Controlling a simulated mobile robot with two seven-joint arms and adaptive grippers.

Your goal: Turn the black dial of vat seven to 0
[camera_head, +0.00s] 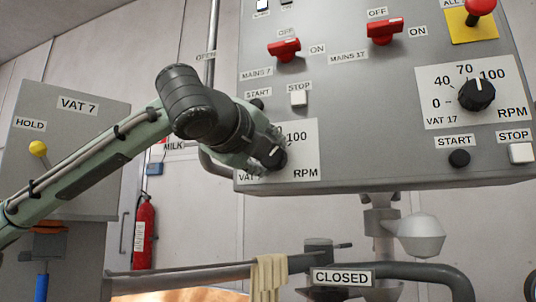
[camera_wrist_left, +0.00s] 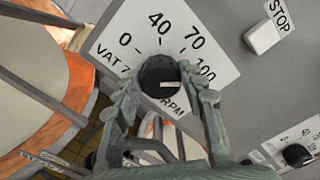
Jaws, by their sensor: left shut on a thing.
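The black dial of vat seven (camera_wrist_left: 158,72) sits on a white plate marked VAT 7, 0, 40, 70, 100 and RPM. In the left wrist view its white pointer line points right, roughly toward the 100 side. My left gripper (camera_wrist_left: 166,92) is shut on the dial, one finger on each side of it. In the head view my left gripper (camera_head: 268,147) comes in from the left and covers the 0, 40 and 70 marks. Part of the dial (camera_head: 278,160) shows beside the fingers. My right gripper is in neither view.
The grey panel also carries the VAT 17 dial (camera_head: 476,94), red mains switches (camera_head: 284,48) (camera_head: 384,31), a white STOP button (camera_head: 298,98) and a red mushroom button (camera_head: 481,6). A pipe with a cloth (camera_head: 268,275) runs below. A VAT 7 box (camera_head: 85,125) stands left.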

